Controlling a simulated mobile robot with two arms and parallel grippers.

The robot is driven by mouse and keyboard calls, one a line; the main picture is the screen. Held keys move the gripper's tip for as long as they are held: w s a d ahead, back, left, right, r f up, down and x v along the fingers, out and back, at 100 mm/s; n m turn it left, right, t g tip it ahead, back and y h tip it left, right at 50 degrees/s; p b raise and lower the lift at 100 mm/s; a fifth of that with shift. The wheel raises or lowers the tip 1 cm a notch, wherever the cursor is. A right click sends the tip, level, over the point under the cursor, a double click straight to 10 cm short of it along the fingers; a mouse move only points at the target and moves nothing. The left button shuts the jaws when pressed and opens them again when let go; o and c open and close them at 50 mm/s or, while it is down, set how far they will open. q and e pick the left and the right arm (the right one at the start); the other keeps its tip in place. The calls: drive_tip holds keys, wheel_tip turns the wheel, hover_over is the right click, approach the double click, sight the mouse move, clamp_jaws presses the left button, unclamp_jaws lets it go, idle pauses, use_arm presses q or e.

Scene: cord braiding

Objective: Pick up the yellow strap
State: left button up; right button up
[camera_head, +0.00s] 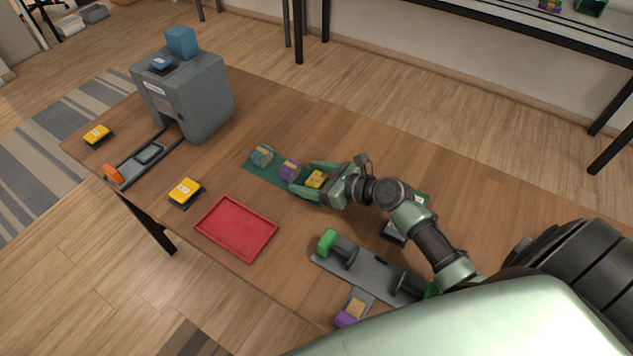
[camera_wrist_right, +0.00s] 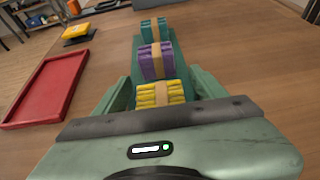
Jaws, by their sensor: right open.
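The yellow strap (camera_head: 316,179) is a folded bundle with a tan band around it, on a green mat (camera_head: 257,168). In the right wrist view the yellow strap (camera_wrist_right: 146,97) sits between the two green fingers of my right gripper (camera_wrist_right: 160,88). My right gripper (camera_head: 311,180) is open, with one finger on each side of the strap. I cannot tell whether the fingers touch it. A purple strap (camera_head: 289,170) and a teal strap (camera_head: 262,155) lie beyond it in the same row. My left gripper is not in view.
A red tray (camera_head: 237,229) lies left of the mat. A grey fixture (camera_head: 366,270) with a green knob stands at the front. A grey cabinet (camera_head: 205,100) and yellow blocks (camera_head: 185,191) are further left. Bare tabletop lies behind the mat.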

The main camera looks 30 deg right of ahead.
drive_tip(key=shift+w+a+f, duration=0.1)
drive_tip(key=shift+w+a, duration=0.1)
drive_tip(key=shift+w, duration=0.1)
drive_tip(key=c, duration=1.5)
